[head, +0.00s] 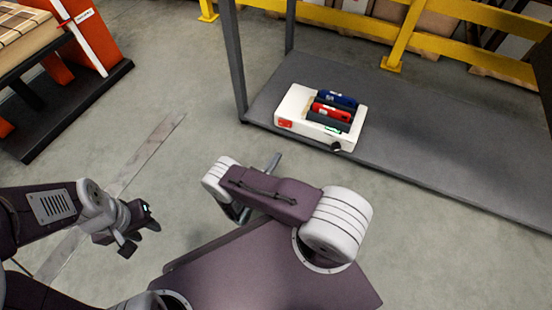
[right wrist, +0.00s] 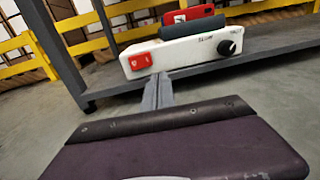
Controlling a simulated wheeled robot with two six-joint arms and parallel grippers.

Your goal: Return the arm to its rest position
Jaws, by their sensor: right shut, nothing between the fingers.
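My right arm is folded in front of my body in the head view, and its gripper (head: 273,163) points towards the shelf. In the right wrist view its grey fingers (right wrist: 157,92) are together with nothing between them. They are apart from the white box (head: 293,111) on the shelf. My left gripper (head: 142,236) hangs over the floor at the left, its two dark fingers apart and empty.
The white box, with a red switch and black knob, sits near the edge of a grey shelf (head: 440,150). It holds a red item (head: 331,111) and a blue item (head: 337,97). Floor between is clear.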

